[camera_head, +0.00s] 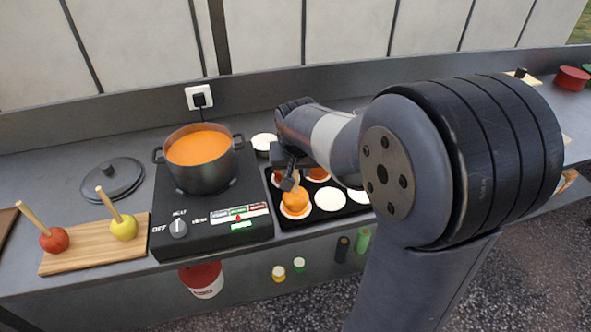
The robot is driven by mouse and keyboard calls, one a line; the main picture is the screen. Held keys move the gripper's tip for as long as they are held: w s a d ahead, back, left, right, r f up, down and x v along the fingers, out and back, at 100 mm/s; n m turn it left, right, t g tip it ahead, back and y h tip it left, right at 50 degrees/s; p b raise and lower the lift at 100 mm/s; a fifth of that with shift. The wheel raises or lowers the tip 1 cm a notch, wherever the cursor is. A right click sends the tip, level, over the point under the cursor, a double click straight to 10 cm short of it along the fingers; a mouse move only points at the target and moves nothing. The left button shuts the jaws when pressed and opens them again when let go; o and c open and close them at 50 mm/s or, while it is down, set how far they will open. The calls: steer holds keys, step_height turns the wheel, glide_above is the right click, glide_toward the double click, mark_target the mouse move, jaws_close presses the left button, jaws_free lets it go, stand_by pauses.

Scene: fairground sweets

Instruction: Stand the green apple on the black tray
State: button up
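A yellow-green apple (123,228) with a pale stick stands on a wooden board (75,262) at the left. The black tray (345,211) lies right of the cooker and holds white paper rounds. An orange-coated apple (295,202) sits on or just above a front-left round; contact is hard to tell. My gripper (289,183) points down right at the front coated apple's top. Its fingers are small and dark, and any stick between them is hidden. My arm covers the tray's right part.
A red apple (54,239) on a stick shares the board. A pot of orange liquid (198,150) stands on the black cooker (215,246). A lid (107,178) lies behind the board. A small pale-topped container (263,143) stands behind the tray.

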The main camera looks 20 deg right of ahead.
steer(key=d+v, duration=0.1)
steer(key=v, duration=1)
steer(key=shift+a+r, duration=0.3)
steer(key=shift+a, duration=0.2)
steer(key=shift+s, duration=0.15)
stand_by(1.3)
